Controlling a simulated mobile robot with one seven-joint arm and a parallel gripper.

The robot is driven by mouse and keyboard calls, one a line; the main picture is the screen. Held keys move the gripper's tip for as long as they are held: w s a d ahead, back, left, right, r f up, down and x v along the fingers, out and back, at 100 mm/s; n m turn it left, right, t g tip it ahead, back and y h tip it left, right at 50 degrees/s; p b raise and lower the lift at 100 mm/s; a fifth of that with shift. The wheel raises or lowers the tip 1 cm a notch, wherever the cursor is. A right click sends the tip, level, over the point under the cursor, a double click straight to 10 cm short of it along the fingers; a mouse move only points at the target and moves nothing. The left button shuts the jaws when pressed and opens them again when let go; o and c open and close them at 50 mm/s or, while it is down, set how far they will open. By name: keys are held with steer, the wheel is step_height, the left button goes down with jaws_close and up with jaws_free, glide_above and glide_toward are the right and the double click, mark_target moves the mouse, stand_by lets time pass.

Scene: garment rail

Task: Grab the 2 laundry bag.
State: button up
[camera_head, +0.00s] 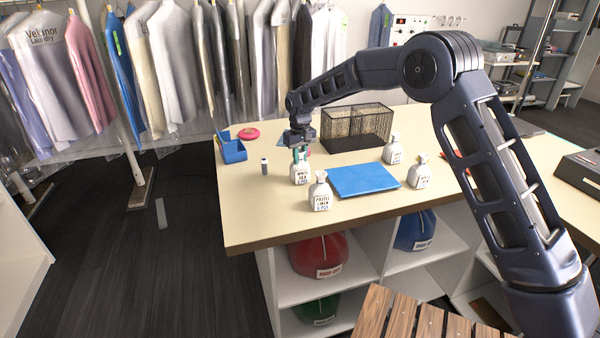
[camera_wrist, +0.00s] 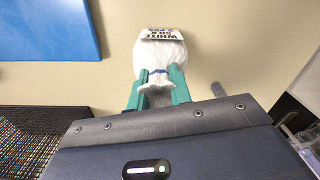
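Several small white laundry bags with black-on-white labels are on the cream table (camera_head: 262,217). My gripper (camera_head: 299,152) points down at the leftmost bag (camera_head: 300,173), whose label seems to read white silk, 2 pcs. In the wrist view its green fingers (camera_wrist: 158,88) are close on both sides of the gathered neck of this white bag (camera_wrist: 160,58), just at the blue tie, and look shut on it. Whether the bag touches the table is hard to tell. Another bag (camera_head: 320,192) stands in front to the right. Two more bags (camera_head: 393,149) (camera_head: 419,172) stand further right.
A blue flat mat (camera_head: 363,180) lies right of the held bag. A black wire basket (camera_head: 357,128) is behind it. A blue bin (camera_head: 231,150), a small bottle (camera_head: 264,167) and a pink disc (camera_head: 248,133) are to the left. Larger red (camera_head: 318,252) and blue sacks fill shelves below.

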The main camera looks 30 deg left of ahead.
jaws_close()
steer(key=shift+r, duration=0.1)
